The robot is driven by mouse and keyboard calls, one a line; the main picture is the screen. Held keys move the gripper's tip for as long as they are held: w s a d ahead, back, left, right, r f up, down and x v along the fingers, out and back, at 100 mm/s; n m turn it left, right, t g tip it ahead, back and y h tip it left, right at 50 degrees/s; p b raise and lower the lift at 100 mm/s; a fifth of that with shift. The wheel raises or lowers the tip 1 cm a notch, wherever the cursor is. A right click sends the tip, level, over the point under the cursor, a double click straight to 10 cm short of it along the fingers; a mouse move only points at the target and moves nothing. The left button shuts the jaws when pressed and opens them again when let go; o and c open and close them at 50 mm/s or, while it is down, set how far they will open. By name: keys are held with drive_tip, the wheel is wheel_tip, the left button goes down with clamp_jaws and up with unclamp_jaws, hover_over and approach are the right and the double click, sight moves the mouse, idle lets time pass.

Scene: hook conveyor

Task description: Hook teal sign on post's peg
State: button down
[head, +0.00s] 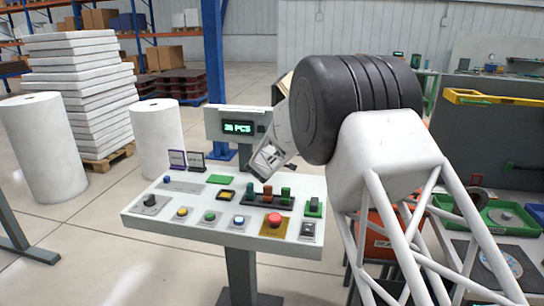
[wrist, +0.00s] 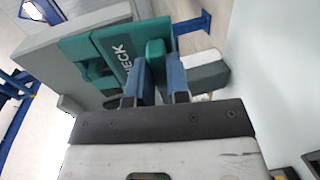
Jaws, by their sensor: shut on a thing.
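In the wrist view, my gripper (wrist: 160,72) has two blue fingers closed on a teal part of the sign. The teal sign (wrist: 112,58) shows light lettering, of which "ECK" can be read, and extends left of the fingers. It lies in front of a large grey panel (wrist: 60,45); I cannot tell whether they touch. In the head view, my arm hides the fingers and the sign. The post's peg cannot be made out clearly in either view, so I cannot tell whether the sign is on it.
A white control console (head: 190,215) with buttons, levers and a raised display (head: 237,125) stands left of my arm. Two small dark-framed stands (head: 187,160) sit on its back left. A blue column (head: 215,55) rises behind. Green trays (head: 500,216) stand on the right.

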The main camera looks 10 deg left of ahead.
idle(0.4)
drive_tip(key=c, duration=1)
unclamp_jaws()
drive_tip(key=shift+s, duration=0.1)
drive_tip(key=shift+v, duration=3.8)
